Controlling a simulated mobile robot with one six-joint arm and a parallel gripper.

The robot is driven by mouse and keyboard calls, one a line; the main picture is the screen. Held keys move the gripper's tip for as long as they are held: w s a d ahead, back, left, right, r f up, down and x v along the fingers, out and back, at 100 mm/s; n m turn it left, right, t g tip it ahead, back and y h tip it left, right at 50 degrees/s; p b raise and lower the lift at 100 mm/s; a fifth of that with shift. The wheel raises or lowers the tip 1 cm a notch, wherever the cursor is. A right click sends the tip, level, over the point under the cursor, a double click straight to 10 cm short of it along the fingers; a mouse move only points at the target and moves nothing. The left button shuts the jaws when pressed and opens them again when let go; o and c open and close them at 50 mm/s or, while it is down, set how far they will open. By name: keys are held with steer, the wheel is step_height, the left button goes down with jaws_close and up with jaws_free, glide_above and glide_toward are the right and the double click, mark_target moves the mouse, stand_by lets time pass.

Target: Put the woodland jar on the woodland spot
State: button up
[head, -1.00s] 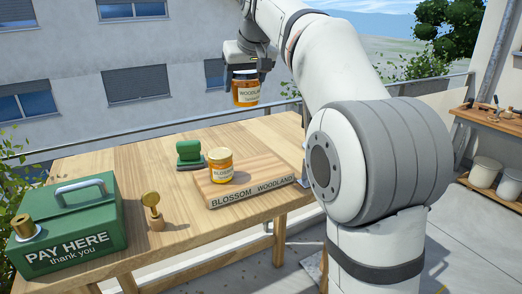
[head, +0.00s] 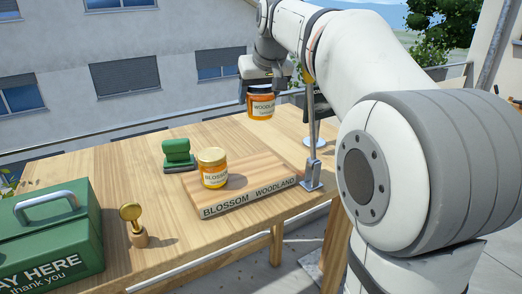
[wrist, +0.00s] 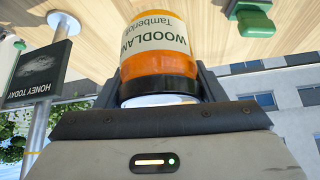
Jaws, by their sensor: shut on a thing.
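The woodland jar (head: 261,105) is an amber jar with a pale label reading WOODLAND. My gripper (head: 262,88) is shut on it near its lid and holds it upright in the air, above and behind the board. In the wrist view the jar (wrist: 158,50) sits between the fingers of my gripper (wrist: 160,88). The wooden board (head: 262,192) has BLOSSOM and WOODLAND printed on its front edge. The woodland spot (head: 270,178), the right part of the board, is bare. The blossom jar (head: 213,170) with a gold lid stands on the left part.
A metal post (head: 311,130) stands at the board's right end; the wrist view shows a HONEY TODAY sign (wrist: 35,75). A green stamp-like object (head: 178,155) is behind left. A brass stamp (head: 136,222) and a green cash box (head: 45,235) stand at left.

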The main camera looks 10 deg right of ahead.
step_height(320, 180, down, 14)
steer(key=shift+f, duration=0.15)
stand_by(0.3)
steer(key=shift+f+b, duration=0.25)
steer(key=shift+b, duration=0.1)
steer(key=o, duration=1.2)
steer(key=shift+o, duration=0.2)
steer(key=shift+r, duration=0.1)
steer(key=shift+r+p, duration=0.2)
steer(key=shift+p, duration=0.1)
steer(key=a+b+v, duration=0.1)
steer(key=v, duration=1.1)
steer(key=s+d+f+m+g, duration=0.1)
steer(key=s+f+g, duration=0.2)
steer(key=s+f, duration=1.9)
steer(key=shift+s+g+h, duration=0.35)
steer(key=shift+g+h, duration=0.05)
